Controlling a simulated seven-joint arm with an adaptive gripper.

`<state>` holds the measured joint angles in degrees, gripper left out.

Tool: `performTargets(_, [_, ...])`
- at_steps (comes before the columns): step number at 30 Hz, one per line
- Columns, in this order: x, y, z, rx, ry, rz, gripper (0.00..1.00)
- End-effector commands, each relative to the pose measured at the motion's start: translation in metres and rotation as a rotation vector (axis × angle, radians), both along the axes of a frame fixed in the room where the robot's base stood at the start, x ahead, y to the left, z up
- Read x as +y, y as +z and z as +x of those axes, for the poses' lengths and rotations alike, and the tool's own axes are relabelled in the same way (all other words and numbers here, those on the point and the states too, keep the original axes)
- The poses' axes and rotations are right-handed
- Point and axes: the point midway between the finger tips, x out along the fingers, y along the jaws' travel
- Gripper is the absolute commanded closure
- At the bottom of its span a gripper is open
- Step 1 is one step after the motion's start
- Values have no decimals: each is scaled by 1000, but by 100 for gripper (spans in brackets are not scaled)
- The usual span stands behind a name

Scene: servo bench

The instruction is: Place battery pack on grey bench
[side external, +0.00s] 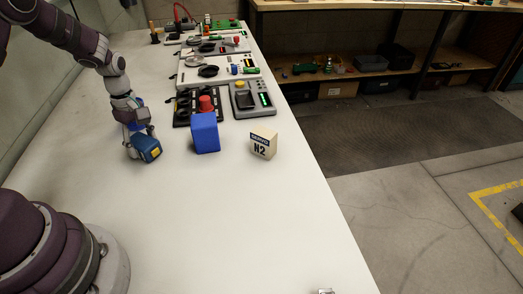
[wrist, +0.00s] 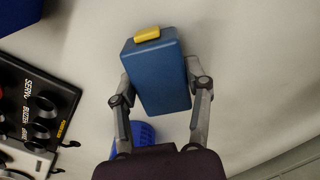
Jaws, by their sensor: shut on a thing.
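The battery pack (side external: 148,149) is a dark blue block with a yellow piece at one end. It also shows in the wrist view (wrist: 158,80), between the two fingers. My gripper (side external: 136,146) is shut on it, with one finger on each side in the wrist view (wrist: 157,90). The pack is tilted in the side view, close above or touching the pale grey bench (side external: 230,220); I cannot tell which. The bench also shows in the wrist view (wrist: 250,90).
A tall blue block (side external: 205,133) and a cream block marked N2 (side external: 263,144) stand to the right. A blue ribbed object (wrist: 144,134) is behind the pack. Panels with knobs (wrist: 30,105) and devices fill the far bench. The near bench is mostly clear.

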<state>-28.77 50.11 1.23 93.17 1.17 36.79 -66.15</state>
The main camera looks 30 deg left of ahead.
Motion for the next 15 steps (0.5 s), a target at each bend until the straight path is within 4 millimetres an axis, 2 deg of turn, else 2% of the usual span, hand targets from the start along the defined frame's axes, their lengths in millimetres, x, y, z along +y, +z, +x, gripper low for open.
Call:
performTargets(9, [0, -3, 0, -1, 0, 0, 91])
performTargets(10, [0, -3, 0, -1, 0, 0, 50])
performTargets(15, [0, -3, 0, -1, 0, 0, 27])
